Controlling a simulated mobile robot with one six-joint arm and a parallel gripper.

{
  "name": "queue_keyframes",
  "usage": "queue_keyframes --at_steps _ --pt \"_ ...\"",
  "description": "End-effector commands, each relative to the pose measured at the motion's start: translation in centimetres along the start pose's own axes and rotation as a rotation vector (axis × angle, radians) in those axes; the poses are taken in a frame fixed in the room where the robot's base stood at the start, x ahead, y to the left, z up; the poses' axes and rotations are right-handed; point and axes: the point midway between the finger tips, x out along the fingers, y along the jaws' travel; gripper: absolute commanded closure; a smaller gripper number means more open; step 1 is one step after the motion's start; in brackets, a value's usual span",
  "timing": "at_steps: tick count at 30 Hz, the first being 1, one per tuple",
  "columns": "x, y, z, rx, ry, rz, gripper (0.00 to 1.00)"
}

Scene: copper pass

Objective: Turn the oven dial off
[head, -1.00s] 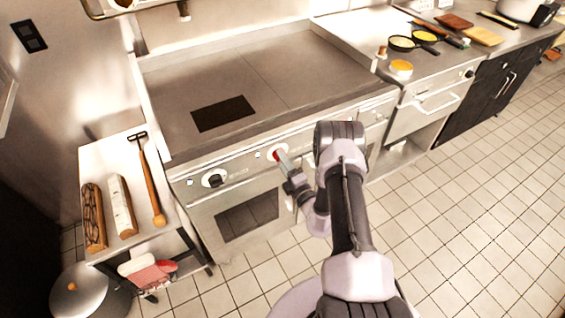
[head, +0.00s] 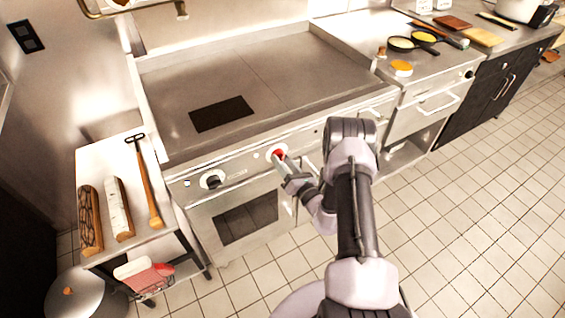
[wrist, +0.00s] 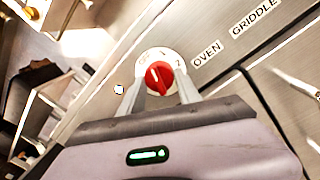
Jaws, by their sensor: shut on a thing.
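The oven dial (wrist: 158,77) is a red knob on a white round plate, on the front panel of the range. The panel beside it reads "OVEN" and "GRIDDLE" in the wrist view. The dial also shows in the head view (head: 277,153), partly covered by my gripper. My gripper (wrist: 157,92) reaches it from the front, with one finger on each side of the red knob, shut on it. The knob's raised grip looks slanted in the wrist view, and a "2" shows on the plate to its right. The exact setting cannot be told.
A black knob (head: 213,180) sits left on the same panel, above the oven door window (head: 245,217). The flat griddle top (head: 290,75) is above. A side table (head: 150,238) with rolling-pin-like logs stands at left. Tiled floor (head: 480,200) is open at right.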

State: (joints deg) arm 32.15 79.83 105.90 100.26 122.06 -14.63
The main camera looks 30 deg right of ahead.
Motion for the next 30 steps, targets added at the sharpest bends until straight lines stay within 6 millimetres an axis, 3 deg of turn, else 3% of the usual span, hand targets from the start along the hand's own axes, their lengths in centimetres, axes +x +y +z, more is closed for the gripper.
queue_keyframes --at_steps 15,30 --pt "0.16 -0.06 0.39 -0.332 0.021 0.012 1.0" --pt "0.15 -0.06 0.4 -0.401 0.027 0.014 1.0"
